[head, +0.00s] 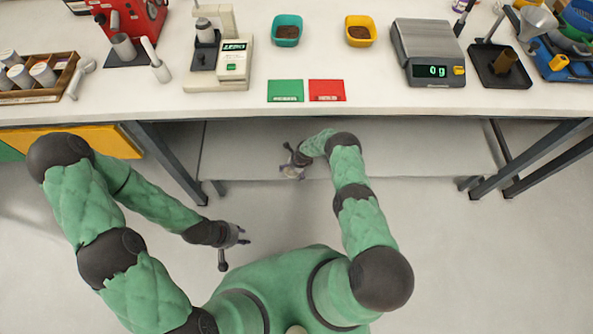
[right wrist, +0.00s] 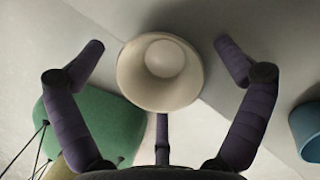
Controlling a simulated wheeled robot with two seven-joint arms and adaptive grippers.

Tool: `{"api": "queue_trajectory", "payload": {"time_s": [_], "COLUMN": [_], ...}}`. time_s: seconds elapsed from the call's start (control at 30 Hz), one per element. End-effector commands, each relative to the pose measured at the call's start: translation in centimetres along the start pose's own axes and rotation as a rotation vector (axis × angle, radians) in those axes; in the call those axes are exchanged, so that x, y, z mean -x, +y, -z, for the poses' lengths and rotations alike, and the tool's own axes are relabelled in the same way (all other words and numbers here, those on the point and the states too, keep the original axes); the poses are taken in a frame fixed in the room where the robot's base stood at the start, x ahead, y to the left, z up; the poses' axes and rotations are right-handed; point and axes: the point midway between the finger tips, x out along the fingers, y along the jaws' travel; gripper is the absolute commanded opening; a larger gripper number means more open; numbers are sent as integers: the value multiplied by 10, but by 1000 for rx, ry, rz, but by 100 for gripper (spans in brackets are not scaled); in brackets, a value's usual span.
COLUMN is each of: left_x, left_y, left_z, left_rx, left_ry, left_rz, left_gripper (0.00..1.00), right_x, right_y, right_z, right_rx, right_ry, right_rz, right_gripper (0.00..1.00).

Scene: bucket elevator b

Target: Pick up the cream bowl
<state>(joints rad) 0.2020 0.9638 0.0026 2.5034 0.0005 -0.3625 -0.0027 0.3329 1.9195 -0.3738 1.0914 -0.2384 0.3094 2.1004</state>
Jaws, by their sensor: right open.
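The cream bowl (right wrist: 133,82) shows in the right wrist view, its round opening facing the camera. My right gripper (right wrist: 161,48) is open, with its dark fingers spread on either side of the bowl and gaps visible between fingers and rim. In the head view my right gripper (head: 293,158) is below the bench front, over the front edge of the lower shelf. A pale patch beneath it is mostly hidden, and I cannot make out the bowl clearly there. My left gripper (head: 234,246) is open and empty, in front of the bench and left of my body.
The grey lower shelf (head: 420,150) is otherwise bare. The bench top (head: 180,103) overhangs it, carrying a scale (head: 428,50), teal (head: 287,29) and yellow (head: 360,31) containers and other equipment. A blue container (right wrist: 306,132) shows at the right of the wrist view.

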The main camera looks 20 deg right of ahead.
Motion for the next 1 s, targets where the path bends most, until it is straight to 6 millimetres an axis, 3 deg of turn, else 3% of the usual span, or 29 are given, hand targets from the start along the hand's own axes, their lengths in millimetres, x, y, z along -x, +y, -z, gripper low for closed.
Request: {"api": "queue_trajectory", "payload": {"time_s": [0.3,0.53,1.0], "left_x": [-1,-1,3], "left_y": [-1,-1,1], "left_z": [0,0,0], "left_rx": [1,1,1], "left_ry": [0,0,0], "left_rz": [0,0,0], "left_gripper": [34,34,34], "right_x": [-4,-4,0], "right_y": [2,2,2], "right_z": [-1,-1,-2], "right_rx": [-1,-1,-1], "right_ry": [0,0,0], "right_rz": [1,1,0], "right_gripper": [100,37,37]}}
